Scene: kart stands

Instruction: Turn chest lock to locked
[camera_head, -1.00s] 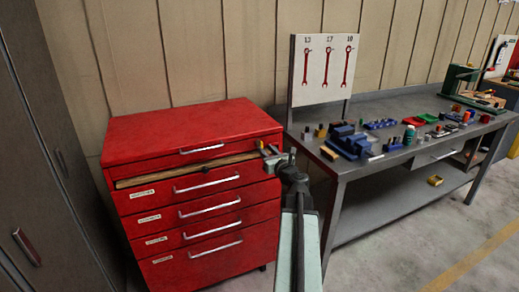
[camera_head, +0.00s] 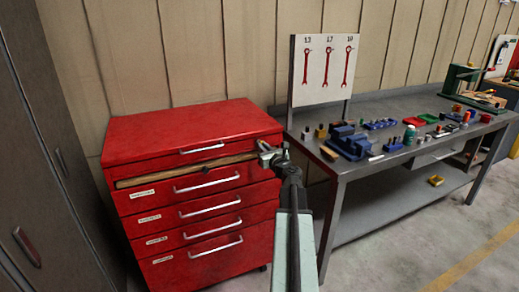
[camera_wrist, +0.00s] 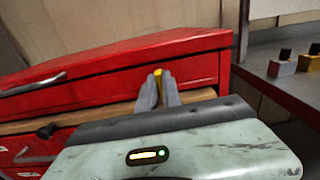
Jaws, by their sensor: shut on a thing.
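The red tool chest (camera_head: 195,130) stands left of the workbench, with a wooden strip (camera_head: 150,179) across its front under the top drawer. My gripper (camera_head: 264,150) is at the upper right of the chest's front. In the wrist view, its two grey fingers (camera_wrist: 159,88) are shut on a small yellow piece (camera_wrist: 158,73), seemingly the chest lock, in front of the red top drawer. The fingers hide most of this piece, so its turn cannot be read. A dark knob (camera_head: 207,170) shows on the wooden strip, also in the wrist view (camera_wrist: 46,131).
A grey workbench (camera_head: 372,164) with a blue vise (camera_head: 350,143) and small parts stands close to the right of the chest. A wrench board (camera_head: 325,72) rises behind it. A dark cabinet (camera_head: 50,180) stands at left. The floor at front right is clear.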

